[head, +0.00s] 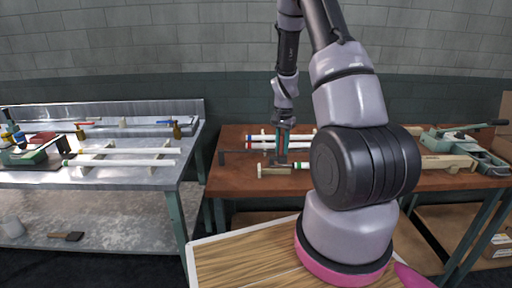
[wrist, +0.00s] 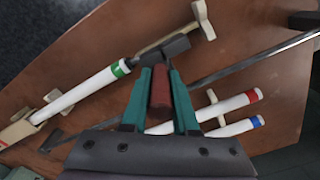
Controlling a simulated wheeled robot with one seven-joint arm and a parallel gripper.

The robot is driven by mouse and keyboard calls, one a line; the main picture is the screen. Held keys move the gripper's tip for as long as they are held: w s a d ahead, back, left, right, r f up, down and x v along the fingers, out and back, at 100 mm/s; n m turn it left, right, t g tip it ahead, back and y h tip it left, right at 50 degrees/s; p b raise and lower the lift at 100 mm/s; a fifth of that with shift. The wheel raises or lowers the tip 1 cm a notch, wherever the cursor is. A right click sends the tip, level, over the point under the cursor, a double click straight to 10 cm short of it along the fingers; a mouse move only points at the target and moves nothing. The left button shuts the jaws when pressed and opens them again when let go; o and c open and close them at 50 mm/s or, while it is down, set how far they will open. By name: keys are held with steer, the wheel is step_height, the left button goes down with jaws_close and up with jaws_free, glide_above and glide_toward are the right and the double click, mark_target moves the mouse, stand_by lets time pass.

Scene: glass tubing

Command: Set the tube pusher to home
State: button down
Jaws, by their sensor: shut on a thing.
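My gripper (wrist: 158,88) points down with its teal fingers shut on a dark red handle (wrist: 160,100), which I take to be the tube pusher's. A dark grey block (wrist: 176,46) sits just beyond the fingertips, in line with the green-banded white tube (wrist: 92,92). In the head view my gripper (head: 281,152) is low over the brown table, above a pale wooden block (head: 274,170).
White tubes with a red band (wrist: 240,101) and a blue band (wrist: 238,127) lie close by on the brown table (head: 232,180). A dark metal rod (wrist: 240,65) runs past the fingers. A green machine (head: 465,148) stands at the right. Another bench (head: 120,180) stands left across a gap.

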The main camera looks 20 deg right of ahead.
steer(key=s+d, duration=0.4)
steer(key=d, duration=0.9)
steer(key=s+d, duration=0.4)
steer(key=d, duration=0.9)
steer(key=shift+s+d, duration=0.35)
steer(key=shift+d, duration=0.05)
steer(key=c, duration=0.7)
jaws_free()
steer(key=shift+r, duration=0.1)
step_height(320, 180, up, 11)
steer(key=shift+f, duration=0.15)
steer(key=shift+a, duration=0.1)
